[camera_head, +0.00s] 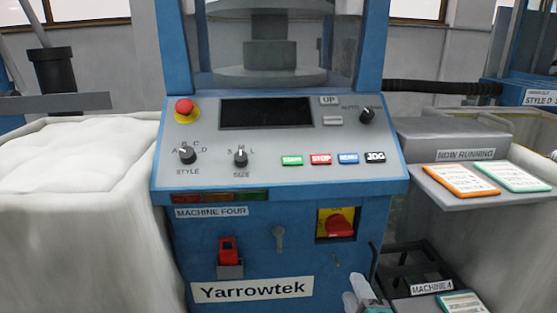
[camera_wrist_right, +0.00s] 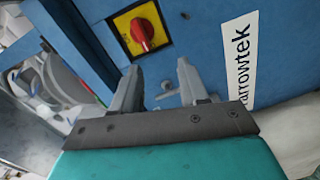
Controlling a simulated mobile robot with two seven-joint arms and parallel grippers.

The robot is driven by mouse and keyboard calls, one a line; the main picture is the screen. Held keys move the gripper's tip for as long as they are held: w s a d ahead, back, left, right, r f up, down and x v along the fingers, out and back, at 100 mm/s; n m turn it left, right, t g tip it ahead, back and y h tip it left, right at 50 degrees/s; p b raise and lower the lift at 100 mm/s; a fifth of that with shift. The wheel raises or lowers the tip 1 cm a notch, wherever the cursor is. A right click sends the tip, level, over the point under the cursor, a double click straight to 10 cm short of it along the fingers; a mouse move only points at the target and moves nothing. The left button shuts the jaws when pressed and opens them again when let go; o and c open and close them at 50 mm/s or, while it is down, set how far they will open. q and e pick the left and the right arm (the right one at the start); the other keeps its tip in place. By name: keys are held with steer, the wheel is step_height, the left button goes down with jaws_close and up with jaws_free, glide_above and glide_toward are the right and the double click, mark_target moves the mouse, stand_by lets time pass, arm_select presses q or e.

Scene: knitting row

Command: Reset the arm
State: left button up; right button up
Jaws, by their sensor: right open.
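My right gripper (camera_head: 358,291) shows at the bottom of the head view, in front of the lower right of the blue Yarrowtek machine. In the right wrist view, the right gripper (camera_wrist_right: 158,84) is open with nothing between its two fingers. The machine's blue front panel (camera_wrist_right: 190,45) lies beyond the fingers. The red rotary switch on its yellow plate (camera_head: 340,224) is above the gripper, and it also shows in the right wrist view (camera_wrist_right: 142,30). My left gripper is not in the head view.
The control panel (camera_head: 285,180) carries a red stop button (camera_head: 185,108), knobs and several coloured buttons. A red padlock-like part (camera_head: 228,250) hangs on the front. A "NOW RUNNING" shelf (camera_head: 470,200) with two cards stands right. A white bin (camera_head: 75,215) stands left.

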steer(key=s+a+f+m+g+y, duration=0.1)
steer(key=s+f+m+g, duration=0.2)
steer(key=s+f+m, duration=0.35)
steer(key=s+a+f+m+g+y, duration=0.2)
steer(key=s+f+m+g, duration=0.15)
steer(key=s+m, duration=0.5)
arm_select(q)
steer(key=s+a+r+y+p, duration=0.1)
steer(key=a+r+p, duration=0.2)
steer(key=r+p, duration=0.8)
steer(key=p, duration=0.4)
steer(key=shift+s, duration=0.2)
arm_select(e)
steer(key=s+d+r+n+h, duration=0.1)
steer(key=s+d+r, duration=0.1)
steer(key=r, duration=0.9)
steer(key=shift+s+d+n, duration=0.15)
steer(key=shift+d+n, duration=0.25)
steer(key=shift+d, duration=0.1)
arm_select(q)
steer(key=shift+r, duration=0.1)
